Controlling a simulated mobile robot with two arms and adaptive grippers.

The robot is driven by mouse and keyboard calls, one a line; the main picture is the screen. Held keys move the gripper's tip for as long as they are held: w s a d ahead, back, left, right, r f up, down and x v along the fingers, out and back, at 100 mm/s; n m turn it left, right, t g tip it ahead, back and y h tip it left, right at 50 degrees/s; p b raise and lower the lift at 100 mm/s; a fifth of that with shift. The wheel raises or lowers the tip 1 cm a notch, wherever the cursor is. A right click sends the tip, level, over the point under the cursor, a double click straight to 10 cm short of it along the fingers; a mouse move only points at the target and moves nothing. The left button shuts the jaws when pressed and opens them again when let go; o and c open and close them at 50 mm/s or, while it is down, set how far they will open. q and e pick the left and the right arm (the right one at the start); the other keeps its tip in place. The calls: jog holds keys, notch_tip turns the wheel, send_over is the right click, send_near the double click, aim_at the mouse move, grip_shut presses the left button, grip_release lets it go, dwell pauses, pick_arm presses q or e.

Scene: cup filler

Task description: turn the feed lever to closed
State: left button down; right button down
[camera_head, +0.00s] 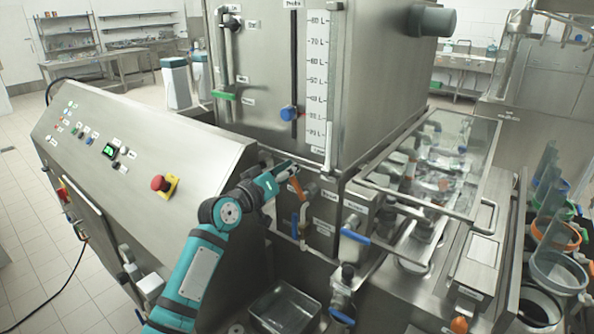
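An orange lever (297,187) sits on the front of the machine, just below the large steel tank (268,70). It slants down and to the right. My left arm reaches up from the bottom of the picture, and its gripper (291,169) is at the upper end of this lever, touching it or very close. The dark fingers are small and overlap the lever and pipework, so I cannot tell whether they grip it. The labels nearby are too small to read, so I cannot confirm which lever is the feed lever. My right gripper is out of view.
A blue lever (355,237) and another blue lever (342,316) stick out to the right. A control panel (130,150) with a red emergency button (160,183) lies left of my arm. A glass cover (440,160) is at the right, and a metal tray (284,309) is below.

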pick_arm(q)
notch_tip(320, 180, down, 7)
jog(key=w+a+n, duration=0.1)
jog(key=a+n, duration=0.1)
jog(key=n, duration=0.9)
jog(key=shift+w+a, duration=0.3)
jog(key=shift+w, duration=0.05)
jog(key=c, duration=1.3)
grip_release()
jog(key=shift+s+a+r, duration=0.3)
jog(key=shift+r, duration=0.05)
jog(key=shift+w, duration=0.1)
jog(key=shift+d, duration=0.15)
jog(key=v, duration=1.2)
